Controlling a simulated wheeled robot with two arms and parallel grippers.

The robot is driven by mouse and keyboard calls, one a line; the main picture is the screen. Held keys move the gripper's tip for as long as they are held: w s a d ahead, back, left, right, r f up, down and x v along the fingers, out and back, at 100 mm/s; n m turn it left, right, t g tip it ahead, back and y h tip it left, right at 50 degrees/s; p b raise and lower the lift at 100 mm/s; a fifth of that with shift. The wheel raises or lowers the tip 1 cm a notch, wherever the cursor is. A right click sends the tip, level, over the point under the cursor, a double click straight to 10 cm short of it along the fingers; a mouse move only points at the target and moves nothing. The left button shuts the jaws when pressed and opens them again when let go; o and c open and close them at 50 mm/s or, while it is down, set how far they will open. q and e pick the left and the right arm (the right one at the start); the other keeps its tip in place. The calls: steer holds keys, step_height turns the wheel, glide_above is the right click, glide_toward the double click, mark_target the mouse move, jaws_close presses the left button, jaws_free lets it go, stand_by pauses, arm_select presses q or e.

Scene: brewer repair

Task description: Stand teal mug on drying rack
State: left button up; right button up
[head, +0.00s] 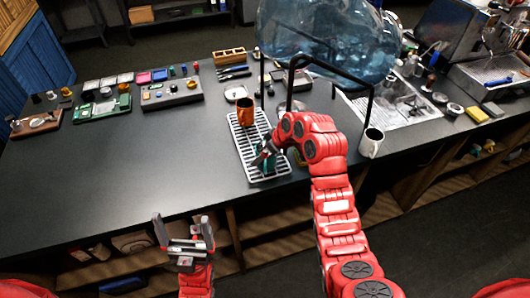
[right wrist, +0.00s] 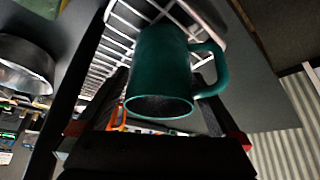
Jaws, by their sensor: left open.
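The teal mug (head: 265,160) is at the near part of the drying rack (head: 281,167), partly hidden by my right gripper (head: 262,157). In the right wrist view the teal mug (right wrist: 170,68) shows large, its mouth toward the bottom of the picture and its handle to the right. The dark fingers of my right gripper (right wrist: 165,95) lie on either side of it; whether they press on it is unclear. Rack bars show behind the mug; contact with the rack cannot be told. My left gripper (head: 187,238) is open and empty, in front of the counter.
An orange mug (head: 246,111) stands on the far part of the rack. A dark tube frame (head: 330,67) with a big blue water bottle (head: 325,35) rises behind. A white mug (head: 371,143) is to the right. The counter (head: 165,150) left of the rack is clear.

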steer(key=shift+r, duration=0.1)
steer(key=p+v, duration=0.2)
steer(key=v, duration=1)
stand_by(0.4)
